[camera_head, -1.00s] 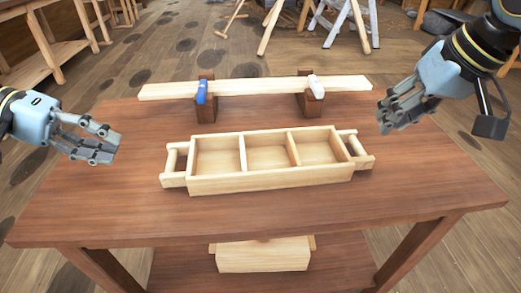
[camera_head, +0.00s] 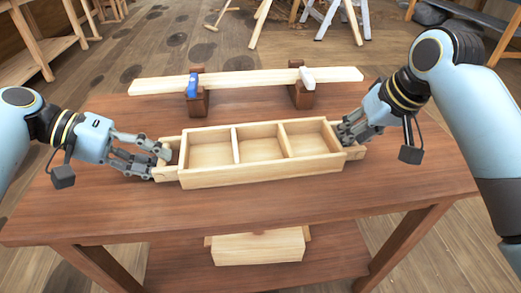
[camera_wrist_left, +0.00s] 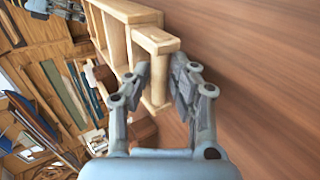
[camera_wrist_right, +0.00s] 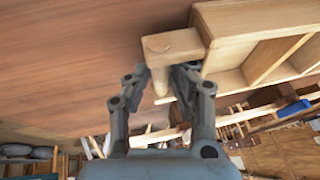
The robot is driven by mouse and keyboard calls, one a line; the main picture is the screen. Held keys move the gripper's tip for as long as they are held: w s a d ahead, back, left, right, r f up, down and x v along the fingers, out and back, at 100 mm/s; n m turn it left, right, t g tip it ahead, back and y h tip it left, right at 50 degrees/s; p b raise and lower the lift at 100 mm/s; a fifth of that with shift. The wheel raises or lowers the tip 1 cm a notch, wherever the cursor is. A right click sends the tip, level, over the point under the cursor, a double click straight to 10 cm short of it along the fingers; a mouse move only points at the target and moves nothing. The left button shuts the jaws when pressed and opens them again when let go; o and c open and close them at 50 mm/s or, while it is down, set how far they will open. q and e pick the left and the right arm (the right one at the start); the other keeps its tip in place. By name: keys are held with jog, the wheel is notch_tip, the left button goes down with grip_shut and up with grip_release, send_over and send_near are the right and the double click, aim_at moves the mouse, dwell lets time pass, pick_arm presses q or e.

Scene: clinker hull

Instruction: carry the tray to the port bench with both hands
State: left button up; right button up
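The tray (camera_head: 262,174) is pale wood with three empty compartments and a bar handle at each end. It sits level on the brown workbench (camera_head: 300,207). My left gripper (camera_head: 155,160) is at the tray's left handle; in the left wrist view its open fingers stand either side of the handle bar (camera_wrist_left: 156,98). My right gripper (camera_head: 344,135) is at the right end; in the right wrist view its open fingers straddle the other handle bar (camera_wrist_right: 160,78). Whether any finger touches a bar is hard to tell. The right handle is partly hidden behind my fingers in the head view.
Behind the tray, a long plank (camera_head: 245,80) lies across two dark blocks, with a blue clamp (camera_head: 192,86) and a white one (camera_head: 307,78). A wooden box (camera_head: 258,247) is on the lower shelf. Other benches (camera_head: 42,48) stand at the back left. The workbench front is clear.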

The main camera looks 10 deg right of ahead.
pick_arm(q)
jog(key=shift+d+f, duration=0.15)
jog(key=shift+d, duration=0.05)
pick_arm(e)
jog(key=shift+w+f, duration=0.1)
jog(key=shift+f, duration=0.1)
pick_arm(q)
grip_shut()
pick_arm(e)
grip_shut()
